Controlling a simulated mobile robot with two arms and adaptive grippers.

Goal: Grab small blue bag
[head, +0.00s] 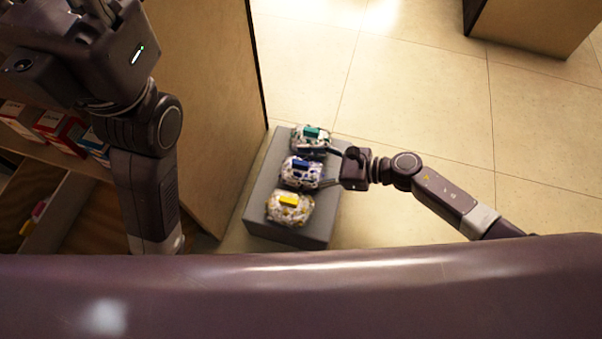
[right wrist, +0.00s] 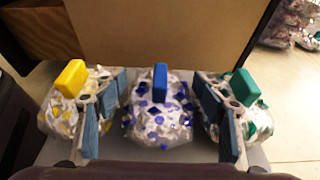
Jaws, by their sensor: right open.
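The small blue bag (head: 300,173), silvery with blue spots and a blue block on top, sits in the middle of a row of three bags. My right gripper (head: 329,167) is open at its right side in the head view. In the right wrist view the blue bag (right wrist: 157,122) lies between the spread fingers of my right gripper (right wrist: 163,98), with gaps on both sides. It is not gripped. My left gripper (head: 95,15) is at the top left, partly cut off, and its fingers are unclear.
A green-spotted bag (head: 310,139) and a yellow-spotted bag (head: 290,208) flank the blue one on a grey box (head: 262,185). A wooden panel (head: 205,95) stands to the left, near a shelf of small boxes (head: 62,130).

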